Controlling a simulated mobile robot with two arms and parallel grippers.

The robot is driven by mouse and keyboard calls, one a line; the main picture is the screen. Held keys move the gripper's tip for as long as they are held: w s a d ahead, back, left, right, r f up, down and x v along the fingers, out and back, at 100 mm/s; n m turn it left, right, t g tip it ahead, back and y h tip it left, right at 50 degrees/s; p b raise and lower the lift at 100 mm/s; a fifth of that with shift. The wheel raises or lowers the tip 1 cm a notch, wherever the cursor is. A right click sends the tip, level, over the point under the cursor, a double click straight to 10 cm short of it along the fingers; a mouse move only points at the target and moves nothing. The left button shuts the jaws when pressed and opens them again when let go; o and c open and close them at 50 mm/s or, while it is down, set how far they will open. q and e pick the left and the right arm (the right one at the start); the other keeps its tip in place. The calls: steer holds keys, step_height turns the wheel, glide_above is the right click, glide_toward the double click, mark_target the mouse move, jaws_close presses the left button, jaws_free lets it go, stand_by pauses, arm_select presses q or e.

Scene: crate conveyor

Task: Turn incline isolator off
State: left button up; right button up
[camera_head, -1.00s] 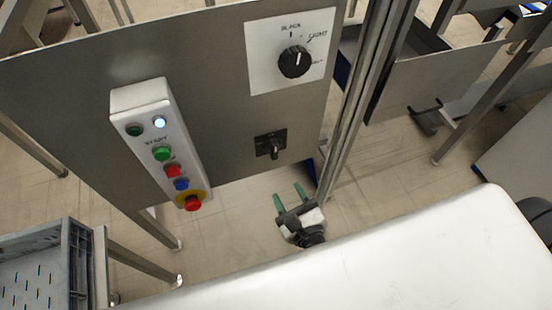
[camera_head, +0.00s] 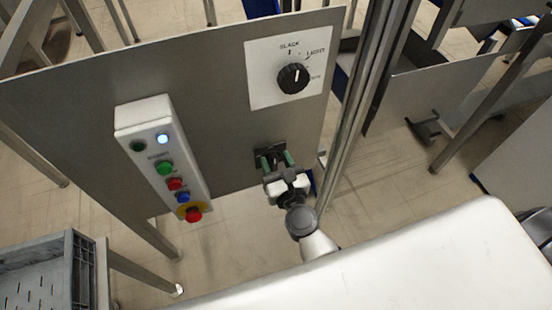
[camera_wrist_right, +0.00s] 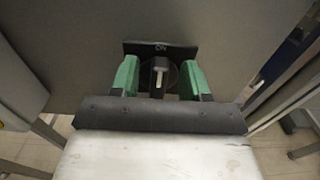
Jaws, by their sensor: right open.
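The isolator is a small black rotary switch (camera_head: 268,150) low on the grey panel, below the selector dial. In the right wrist view its handle (camera_wrist_right: 159,75) stands upright in line with the "ON" mark on its black plate (camera_wrist_right: 160,48). My right gripper (camera_head: 277,160) is at the switch with its green fingers pointing at the panel. In the right wrist view the open fingers (camera_wrist_right: 160,78) stand on either side of the handle, with a gap on each side. In the head view the fingers hide part of the switch. My left gripper is not in view.
A large black selector dial (camera_head: 293,77) on a white plate sits above the switch. A white button box (camera_head: 163,160) with a lit lamp and coloured buttons is to the left. A metal post (camera_head: 358,110) stands close on the right. A grey crate (camera_head: 82,270) is at lower left.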

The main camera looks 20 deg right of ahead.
steer(key=shift+w, duration=0.1)
jaws_close()
